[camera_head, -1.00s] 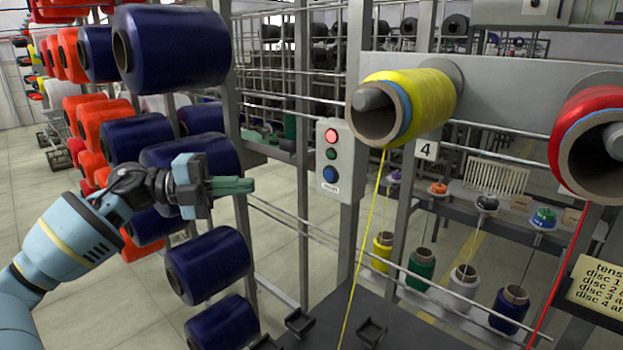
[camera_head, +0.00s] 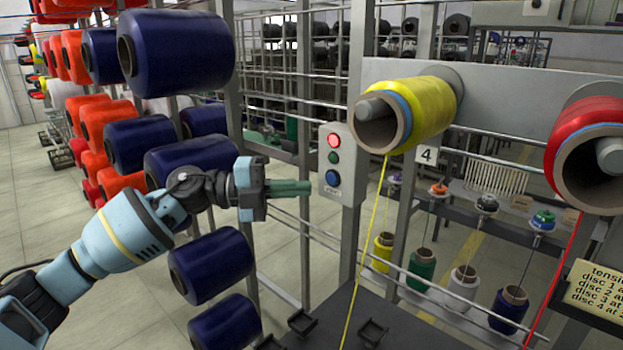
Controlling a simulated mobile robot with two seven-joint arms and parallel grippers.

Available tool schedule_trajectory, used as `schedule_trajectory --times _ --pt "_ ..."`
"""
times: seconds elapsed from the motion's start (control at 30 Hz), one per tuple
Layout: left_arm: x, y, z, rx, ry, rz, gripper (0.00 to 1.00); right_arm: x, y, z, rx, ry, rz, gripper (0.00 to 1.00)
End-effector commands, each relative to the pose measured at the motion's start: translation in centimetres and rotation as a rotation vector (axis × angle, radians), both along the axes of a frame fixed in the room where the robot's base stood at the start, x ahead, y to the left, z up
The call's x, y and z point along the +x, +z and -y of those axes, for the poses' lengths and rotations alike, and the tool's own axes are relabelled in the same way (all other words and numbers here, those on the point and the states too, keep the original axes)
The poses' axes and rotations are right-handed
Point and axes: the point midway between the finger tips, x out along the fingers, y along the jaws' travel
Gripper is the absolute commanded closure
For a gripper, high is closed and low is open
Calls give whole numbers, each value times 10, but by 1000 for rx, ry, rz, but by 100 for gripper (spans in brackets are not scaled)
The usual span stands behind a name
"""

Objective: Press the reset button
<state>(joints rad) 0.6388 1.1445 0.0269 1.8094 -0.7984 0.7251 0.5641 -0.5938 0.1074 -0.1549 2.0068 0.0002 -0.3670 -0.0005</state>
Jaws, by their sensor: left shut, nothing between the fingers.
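A grey control box (camera_head: 346,150) on an upright post carries a red light (camera_head: 333,140) at the top, a green one (camera_head: 333,157) in the middle and a blue button (camera_head: 332,177) at the bottom. A small label below the blue button is too small to read. My left gripper (camera_head: 308,188) is shut and empty, its green fingers pointing right. Its tips are just left of the box at about the height of the blue button; a small gap shows in the picture. My right gripper is not in view.
A yellow bobbin (camera_head: 432,104) and a red bobbin (camera_head: 597,130) stick out on the right, with threads running down. Large dark blue spools (camera_head: 185,50) hang behind my left arm. Thin metal rails (camera_head: 290,234) run behind and below the gripper.

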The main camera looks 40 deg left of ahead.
Motion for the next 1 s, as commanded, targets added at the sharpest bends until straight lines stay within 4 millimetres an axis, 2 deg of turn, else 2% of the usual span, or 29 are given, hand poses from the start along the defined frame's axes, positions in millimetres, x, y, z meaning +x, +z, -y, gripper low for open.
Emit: schedule_trajectory --times 0.03,0.5,1.0 --pt "3 4 5 0 -1 6 100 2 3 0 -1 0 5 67" --pt "40 1 6 -1 1 2 100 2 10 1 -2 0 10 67" --pt "44 1 7 0 0 0 100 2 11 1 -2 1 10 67"
